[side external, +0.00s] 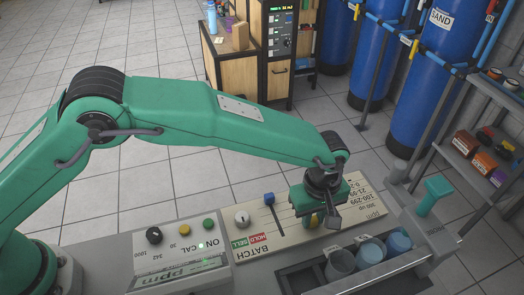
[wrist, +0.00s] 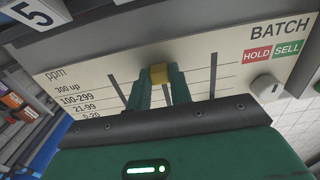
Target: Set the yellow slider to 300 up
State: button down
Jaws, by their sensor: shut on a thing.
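The yellow slider (wrist: 159,73) is a small knob between the two green fingers of my gripper (wrist: 159,88). My gripper is shut on it. In the wrist view it appears about level with the 300 up row of the scale (wrist: 67,88), though the fingers hide its track and the lines there. In the side view the yellow slider (side external: 308,221) shows partly under my gripper (side external: 318,215), over the cream BATCH panel (side external: 288,229).
A blue slider (side external: 268,198) stands left of my gripper, beside a white knob (side external: 242,218) and the HOLD and SELL labels. Cups (side external: 370,250) stand in a tray at front right.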

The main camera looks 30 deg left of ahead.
aim_at(314, 219)
jog(key=c, duration=1.2)
grip_release()
jog(key=shift+s+d, duration=0.1)
jog(key=shift+d, duration=0.05)
jog(key=shift+c, duration=0.2)
jog(key=shift+r, duration=0.1)
jog(key=shift+r, duration=3.85)
